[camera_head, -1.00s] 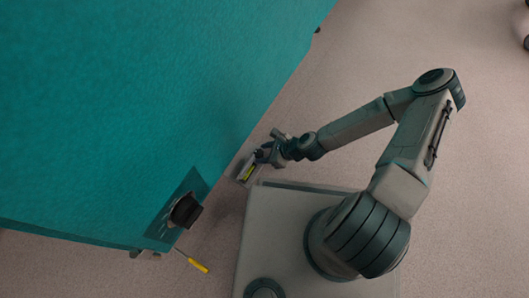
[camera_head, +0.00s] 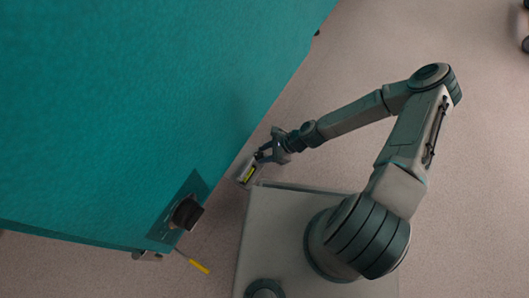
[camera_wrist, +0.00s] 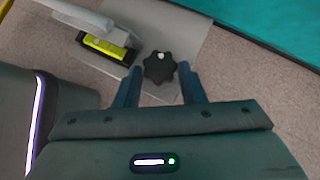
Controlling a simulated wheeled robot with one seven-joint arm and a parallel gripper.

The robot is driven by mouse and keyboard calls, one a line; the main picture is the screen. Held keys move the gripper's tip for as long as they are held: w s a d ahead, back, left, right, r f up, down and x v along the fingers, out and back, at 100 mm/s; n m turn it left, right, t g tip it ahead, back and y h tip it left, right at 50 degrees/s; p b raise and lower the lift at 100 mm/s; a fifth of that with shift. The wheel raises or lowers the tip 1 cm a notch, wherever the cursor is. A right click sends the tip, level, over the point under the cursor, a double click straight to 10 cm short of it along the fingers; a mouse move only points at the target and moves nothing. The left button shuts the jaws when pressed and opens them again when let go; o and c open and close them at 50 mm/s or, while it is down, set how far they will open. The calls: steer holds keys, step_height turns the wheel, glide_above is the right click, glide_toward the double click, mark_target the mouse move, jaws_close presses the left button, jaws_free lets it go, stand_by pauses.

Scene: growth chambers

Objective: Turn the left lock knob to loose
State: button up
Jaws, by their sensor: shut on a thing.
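A black lobed knob (camera_wrist: 158,67) with a pale spot on top sits on a grey plate (camera_wrist: 185,42) in the wrist view. My gripper (camera_wrist: 161,78) is shut on this knob, with one fingertip on each side of it. In the head view my gripper (camera_head: 261,155) is low beside the teal cabinet (camera_head: 130,110). There the knob is hidden by the fingers. I cannot read from the frames whether the knob is tight or loose.
A yellow-green level vial (camera_wrist: 105,46) sits beside the knob; it also shows in the head view (camera_head: 248,174). A dark dial (camera_head: 187,213) is on the cabinet's lower corner. A yellow-handled tool (camera_head: 199,267) shows below the dial. Open floor lies to the right.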

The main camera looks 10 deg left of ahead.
steer(key=n+g, duration=0.1)
steer(key=n, duration=0.1)
steer(key=w+n+g+h, duration=0.1)
steer(key=n+g, duration=0.2)
steer(key=shift+w+a+n+h, duration=0.15)
steer(key=shift+a+n+h, duration=0.15)
steer(key=shift+h, duration=0.1)
steer(key=n+g+h, duration=0.1)
steer(key=n, duration=0.2)
steer(key=n+g+h, duration=0.1)
steer(key=shift+w+a+n+g+h, duration=0.25)
steer(key=shift+w+n+g+h, duration=0.05)
steer(key=o, duration=0.7)
steer(key=p+v, duration=0.4)
steer(key=v, duration=0.9)
steer(key=shift+w+r+p, duration=0.3)
